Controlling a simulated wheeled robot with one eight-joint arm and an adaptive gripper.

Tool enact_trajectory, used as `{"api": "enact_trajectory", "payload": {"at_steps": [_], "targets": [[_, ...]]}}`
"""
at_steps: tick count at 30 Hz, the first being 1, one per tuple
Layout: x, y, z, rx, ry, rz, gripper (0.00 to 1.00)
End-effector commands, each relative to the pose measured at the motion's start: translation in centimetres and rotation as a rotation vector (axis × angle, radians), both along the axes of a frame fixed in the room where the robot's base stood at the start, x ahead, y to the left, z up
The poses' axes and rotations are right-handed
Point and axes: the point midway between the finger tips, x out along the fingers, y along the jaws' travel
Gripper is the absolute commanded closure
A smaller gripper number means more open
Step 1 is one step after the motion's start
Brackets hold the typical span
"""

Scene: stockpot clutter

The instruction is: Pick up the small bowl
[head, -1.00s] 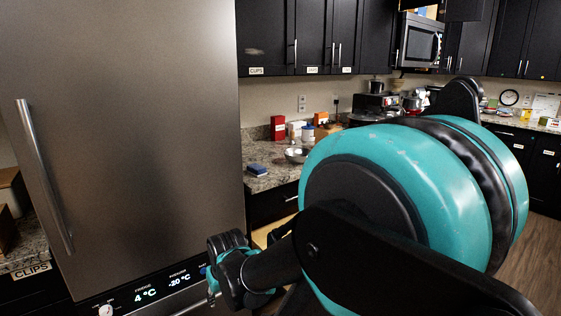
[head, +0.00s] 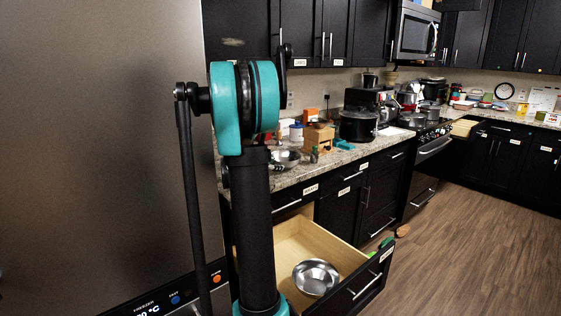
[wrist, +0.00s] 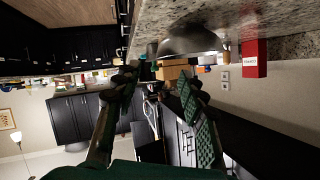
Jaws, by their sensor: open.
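Two metal bowls show in the head view, and I cannot tell for sure which is the small one. One shiny bowl (head: 285,158) sits on the granite counter, just right of my arm. Another metal bowl (head: 316,277) lies inside the open wooden drawer below. In the wrist view, which is turned upside down, the counter bowl (wrist: 188,40) shows beyond the fingertips, near the counter edge. In the head view my gripper is hidden behind my arm.
The open drawer (head: 373,279) juts out below the counter. A wooden block holder (head: 319,136), a dark pot (head: 357,124) and small jars stand behind and right of the counter bowl. A red box (wrist: 254,58) is near it. The fridge (head: 100,150) fills the left; floor at right is clear.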

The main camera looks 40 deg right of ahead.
Motion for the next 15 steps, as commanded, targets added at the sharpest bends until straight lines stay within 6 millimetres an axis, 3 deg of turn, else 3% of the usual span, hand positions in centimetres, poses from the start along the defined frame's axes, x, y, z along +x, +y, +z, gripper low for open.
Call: {"api": "enact_trajectory", "payload": {"at_steps": [5,15], "targets": [[0.9,-2.2,0.2,-0.017,-0.041,-0.026,0.59],[3.1,-7.7,-2.1,-0.016,-0.040,-0.025,0.59]]}}
